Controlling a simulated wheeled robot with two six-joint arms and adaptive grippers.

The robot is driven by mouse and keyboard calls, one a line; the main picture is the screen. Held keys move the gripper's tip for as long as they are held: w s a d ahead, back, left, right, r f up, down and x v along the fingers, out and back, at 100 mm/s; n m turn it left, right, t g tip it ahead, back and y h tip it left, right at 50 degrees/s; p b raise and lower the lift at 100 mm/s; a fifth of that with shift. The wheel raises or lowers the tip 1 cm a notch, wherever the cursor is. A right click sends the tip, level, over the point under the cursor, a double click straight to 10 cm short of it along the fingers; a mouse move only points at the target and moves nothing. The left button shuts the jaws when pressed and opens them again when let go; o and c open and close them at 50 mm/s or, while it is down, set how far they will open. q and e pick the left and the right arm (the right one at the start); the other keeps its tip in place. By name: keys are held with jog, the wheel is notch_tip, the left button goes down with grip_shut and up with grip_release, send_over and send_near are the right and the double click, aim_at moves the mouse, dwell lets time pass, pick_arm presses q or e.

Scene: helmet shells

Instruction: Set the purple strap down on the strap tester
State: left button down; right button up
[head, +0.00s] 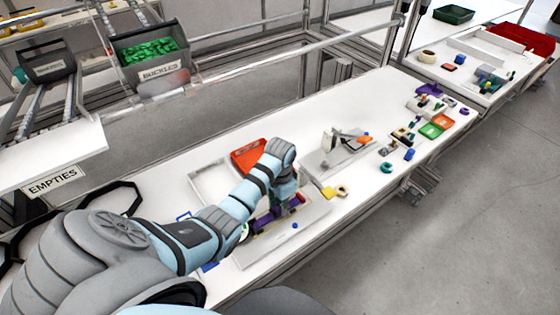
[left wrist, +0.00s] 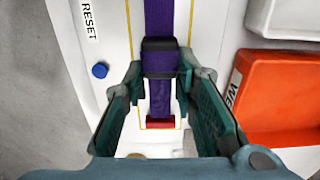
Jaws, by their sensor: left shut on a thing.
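The purple strap (head: 264,222) lies along the white strap tester (head: 308,222), over its yellow-lined strip. In the left wrist view the strap (left wrist: 160,22) runs lengthwise between the yellow lines, with a black slider (left wrist: 160,45) and a red end (left wrist: 160,123). My left gripper (left wrist: 165,80) is shut on the strap near the slider, one finger on each side. In the head view my left gripper (head: 284,196) is over the tester, and my arm hides part of the strap. I cannot tell whether the strap touches the tester's surface. My right gripper is not in view.
A blue button (left wrist: 99,70) and a RESET label are on the tester. An orange bin (head: 246,156) and a white tray (head: 203,187) stand behind it. A yellow piece (head: 329,193) and a grey device (head: 318,166) sit to the right, with several small parts beyond.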

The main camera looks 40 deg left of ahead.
pick_arm(q)
jog(key=shift+f, duration=0.35)
dwell(0.3)
jog(key=c, duration=1.2)
grip_release()
jog(key=shift+r, duration=0.15)
